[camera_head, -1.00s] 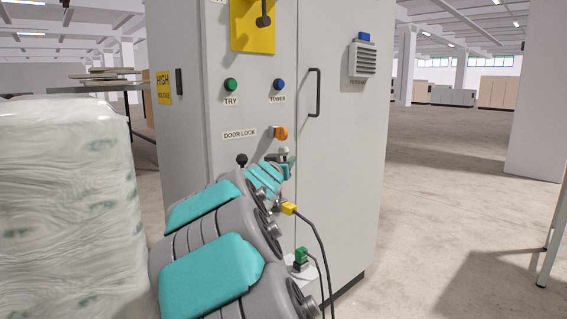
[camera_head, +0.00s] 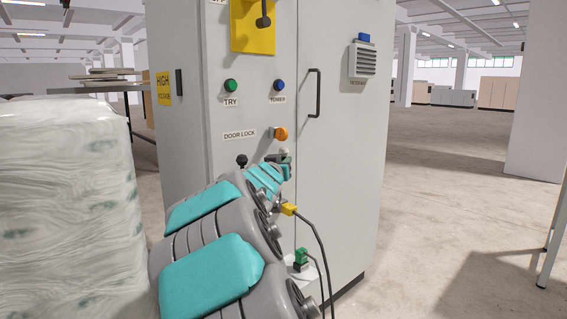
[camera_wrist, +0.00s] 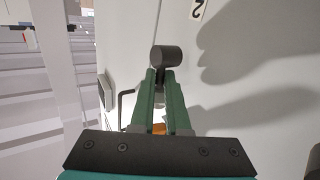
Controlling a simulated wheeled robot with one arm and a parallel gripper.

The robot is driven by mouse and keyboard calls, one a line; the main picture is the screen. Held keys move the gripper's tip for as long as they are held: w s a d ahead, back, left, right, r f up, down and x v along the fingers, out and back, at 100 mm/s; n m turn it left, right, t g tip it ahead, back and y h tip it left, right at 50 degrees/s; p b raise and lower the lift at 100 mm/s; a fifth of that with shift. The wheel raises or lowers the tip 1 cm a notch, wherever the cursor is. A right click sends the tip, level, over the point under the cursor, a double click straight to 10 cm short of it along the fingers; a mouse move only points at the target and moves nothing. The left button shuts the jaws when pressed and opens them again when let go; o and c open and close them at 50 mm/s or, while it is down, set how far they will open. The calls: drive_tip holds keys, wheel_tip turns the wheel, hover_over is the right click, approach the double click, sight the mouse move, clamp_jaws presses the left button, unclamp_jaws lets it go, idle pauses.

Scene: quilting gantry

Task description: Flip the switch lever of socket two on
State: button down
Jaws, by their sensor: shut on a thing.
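In the wrist view, the switch lever (camera_wrist: 167,56) shows as a dark cylindrical knob at the tips of my green fingers. My gripper (camera_wrist: 166,74) is shut on it. A label with a "2" (camera_wrist: 198,8) is on the pale panel close by. In the head view, my gripper (camera_head: 279,158) is at the cabinet front, below the orange door lock knob (camera_head: 281,133). My arm hides most of the socket there, and the lever's exact angle cannot be told.
The grey cabinet (camera_head: 345,200) fills the middle. Another black-knobbed lever (camera_head: 241,160) is left of my gripper. A yellow plug (camera_head: 289,209) with a hanging black cable and a green plug (camera_head: 301,256) are below.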

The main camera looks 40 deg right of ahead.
drive_tip(key=p, duration=0.2)
drive_tip(key=shift+r+p, duration=0.4)
drive_tip(key=p, duration=0.2)
drive_tip(key=shift+d+p, duration=0.15)
drive_tip(key=shift+p, duration=0.2)
drive_tip(key=y+p, duration=0.1)
drive_tip(key=p, duration=0.3)
drive_tip(key=shift+r+m+g, duration=0.15)
drive_tip(key=shift+m+g, duration=0.15)
drive_tip(key=shift+m, duration=0.1)
drive_tip(key=shift+d+p, duration=0.1)
drive_tip(key=shift+p, duration=0.65)
drive_tip(key=shift+f, duration=0.35)
drive_tip(key=c, duration=0.9)
unclamp_jaws()
